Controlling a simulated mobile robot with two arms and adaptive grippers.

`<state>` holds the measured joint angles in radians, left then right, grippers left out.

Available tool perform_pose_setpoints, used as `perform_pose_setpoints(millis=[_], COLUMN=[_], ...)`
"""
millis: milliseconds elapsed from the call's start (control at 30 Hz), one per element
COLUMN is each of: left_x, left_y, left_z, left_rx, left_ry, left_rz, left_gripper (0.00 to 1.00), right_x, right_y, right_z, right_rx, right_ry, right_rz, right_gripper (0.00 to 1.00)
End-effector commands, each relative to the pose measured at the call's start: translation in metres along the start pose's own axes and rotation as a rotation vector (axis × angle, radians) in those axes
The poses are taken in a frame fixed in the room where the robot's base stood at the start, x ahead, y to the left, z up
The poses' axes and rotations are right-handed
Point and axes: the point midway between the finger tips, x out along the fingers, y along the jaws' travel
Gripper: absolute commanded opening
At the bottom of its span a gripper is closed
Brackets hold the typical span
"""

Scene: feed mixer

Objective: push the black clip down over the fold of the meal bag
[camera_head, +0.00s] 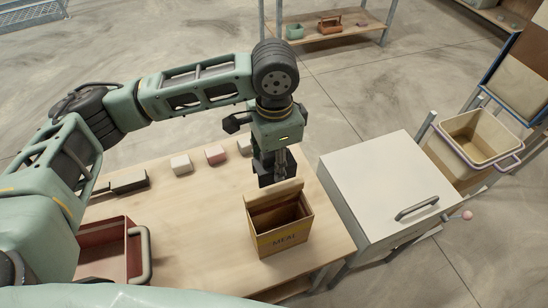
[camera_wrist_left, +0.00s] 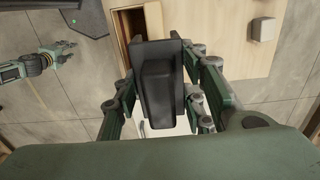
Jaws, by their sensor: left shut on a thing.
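The meal bag (camera_head: 283,240) stands upright on the wooden table, brown and yellow with "MEAL" on its front. Its top looks open, with a raised strip along the back. My left gripper (camera_head: 272,160) points down just behind that strip and is shut on the black clip (camera_head: 265,174). In the left wrist view the dark clip (camera_wrist_left: 157,85) sits between the fingers of the left gripper (camera_wrist_left: 160,100), with part of the bag (camera_wrist_left: 153,20) beyond it. Whether clip and bag touch cannot be told. A small teal gripper, seemingly my right (camera_wrist_left: 60,52), shows at the left there.
A red tray (camera_head: 105,250) with a grey handle stands at the table's left. Several small blocks (camera_head: 181,164) lie along the back edge. A white cabinet (camera_head: 385,190) with a handle stands close to the right. A bin (camera_head: 470,140) is farther right.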

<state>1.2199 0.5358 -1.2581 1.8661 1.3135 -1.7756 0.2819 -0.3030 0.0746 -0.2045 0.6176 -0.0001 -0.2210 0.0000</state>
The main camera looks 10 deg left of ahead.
Motion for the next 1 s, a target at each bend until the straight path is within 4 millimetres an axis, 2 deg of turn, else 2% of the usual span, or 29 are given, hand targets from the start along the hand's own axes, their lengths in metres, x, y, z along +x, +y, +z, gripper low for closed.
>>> perform_pose_setpoints(millis=[67,167,267,567,1000], left_x=[0.005,0.01,0.015,0.03,0.052], left_y=[0.0,0.0,0.0,0.0,0.0], left_z=[0.0,0.0,0.0,0.0,0.0], left_rx=[0.0,0.0,0.0,0.0,0.0], left_ry=[-0.001,-0.001,-0.001,0.0,-0.001], left_rz=[0.001,0.0,0.0,0.0,0.0], left_gripper=[0.17,0.17,0.17,0.17,0.17], right_x=[0.002,0.003,0.004,0.007,0.014], right_y=[0.005,0.009,0.011,0.007,0.008], right_z=[-0.017,-0.024,-0.021,0.008,-0.002], right_rx=[0.001,0.003,0.004,0.004,0.001], right_ry=[0.026,0.038,0.032,-0.011,0.006], right_rz=[0.006,0.011,0.013,0.009,0.009], right_gripper=[0.4,0.4,0.4,0.4,0.4])
